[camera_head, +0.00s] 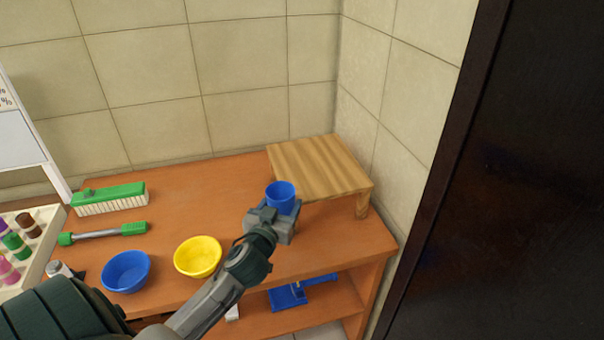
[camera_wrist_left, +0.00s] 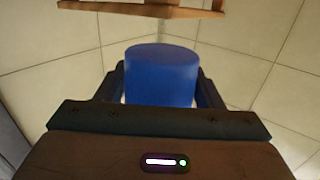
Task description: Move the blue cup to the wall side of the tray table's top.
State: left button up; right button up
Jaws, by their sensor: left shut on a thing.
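The blue cup (camera_head: 281,196) is upright in my left gripper (camera_head: 272,212), just in front of the tray table's near edge. In the left wrist view the blue cup (camera_wrist_left: 161,76) sits between the two dark fingers of the left gripper (camera_wrist_left: 162,92), which are shut on it. The tray table (camera_head: 318,166) is a low wooden stand with a bare slatted top, in the corner against the tiled walls. Its underside edge (camera_wrist_left: 140,9) shows at the top of the left wrist view. My right gripper is not in view.
The tray table stands on an orange-brown wooden bench (camera_head: 190,215). A blue bowl (camera_head: 126,271), a yellow bowl (camera_head: 198,257), a green brush (camera_head: 110,197) and a green-handled tool (camera_head: 103,233) lie to the left. A blue object (camera_head: 288,297) is on the lower shelf. A dark panel (camera_head: 510,190) rises at right.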

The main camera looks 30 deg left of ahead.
pick_arm(q)
jog(key=p, duration=0.5)
send_near(302, 179)
jog(key=w+r, duration=0.1)
jog(key=w, duration=0.1)
jog(key=w+a+r, duration=0.1)
jog(key=w, duration=0.1)
jog(key=w+a+r, duration=0.1)
jog(key=w+r, duration=0.1)
jog(key=shift+w+r, duration=0.1)
jog(key=shift+w, duration=0.25)
jog(key=p+x, duration=0.1)
jog(key=x, duration=0.2)
jog(key=shift+w+r, duration=0.2)
jog(key=shift+s+f, duration=0.1)
jog(key=shift+f, duration=0.65)
jog(key=shift+s, duration=0.1)
jog(key=shift+f, duration=0.15)
jog(key=o, duration=1.1)
